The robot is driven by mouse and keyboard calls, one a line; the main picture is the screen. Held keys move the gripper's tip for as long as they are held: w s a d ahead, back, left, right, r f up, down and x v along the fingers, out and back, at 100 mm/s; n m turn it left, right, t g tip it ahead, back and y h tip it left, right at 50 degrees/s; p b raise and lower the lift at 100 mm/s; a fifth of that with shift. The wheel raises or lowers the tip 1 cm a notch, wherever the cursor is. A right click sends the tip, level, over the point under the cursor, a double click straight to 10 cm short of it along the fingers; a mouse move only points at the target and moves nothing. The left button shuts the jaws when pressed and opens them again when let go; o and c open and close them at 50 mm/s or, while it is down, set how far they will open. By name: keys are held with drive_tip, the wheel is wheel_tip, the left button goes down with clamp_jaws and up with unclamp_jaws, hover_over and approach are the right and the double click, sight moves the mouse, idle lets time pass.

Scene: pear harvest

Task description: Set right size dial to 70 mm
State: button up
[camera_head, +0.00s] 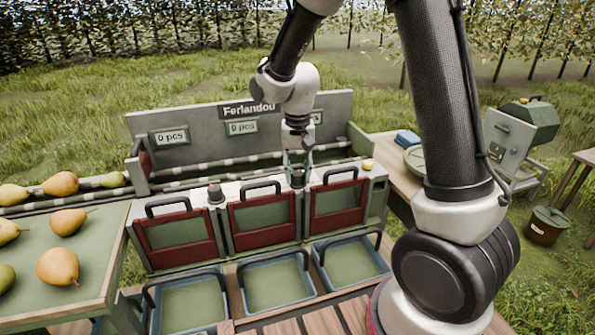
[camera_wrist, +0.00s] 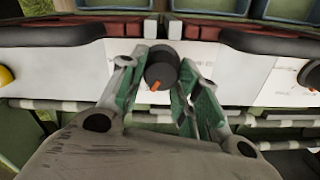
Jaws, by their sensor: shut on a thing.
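The right size dial (camera_wrist: 161,66) is a dark round knob with an orange pointer mark, set on the pale top of the sorting machine between two black handles. In the wrist view its mark points toward my gripper, slightly left; scale figures are not readable. My gripper (camera_wrist: 160,82) has its green fingers on both sides of the dial and is shut on it. In the head view my gripper (camera_head: 297,163) comes down from above over the dial (camera_head: 298,181), partly hiding it. The left size dial (camera_head: 215,194) stands further left and also shows in the wrist view (camera_wrist: 312,74).
Red-framed gates (camera_head: 262,237) with black handles line the machine's front. Blue-rimmed trays (camera_head: 276,311) stand below. A yellow button (camera_head: 368,164) sits right of the dial. Displays reading "0 pcs" (camera_head: 170,136) are on the back panel. Pears (camera_head: 58,266) lie on the left table.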

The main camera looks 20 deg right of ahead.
sight(298, 172)
drive_tip(key=shift+w, duration=0.1)
idle(0.3)
drive_tip(key=o, duration=1)
drive_tip(key=shift+r, duration=0.15)
wheel_tip(298, 172, up, 12)
